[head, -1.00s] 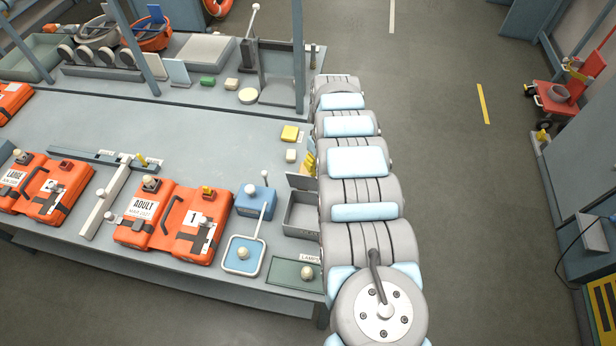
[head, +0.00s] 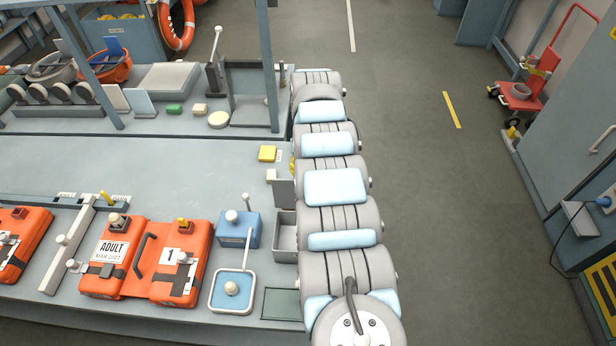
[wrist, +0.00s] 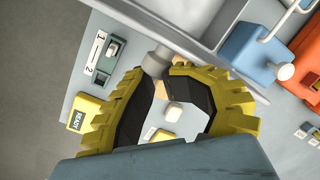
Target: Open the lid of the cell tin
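A grey open-topped box (head: 285,244) stands at the bench's right side, with a raised grey panel (head: 284,193) at its back. It may be the cell tin, but I see no label naming it. In the wrist view my gripper (wrist: 165,75) has yellow ribbed fingers with dark pads, bowed inward.
The wrist view shows a yellow READY block (wrist: 83,113) and a 1–2 switch (wrist: 108,53).

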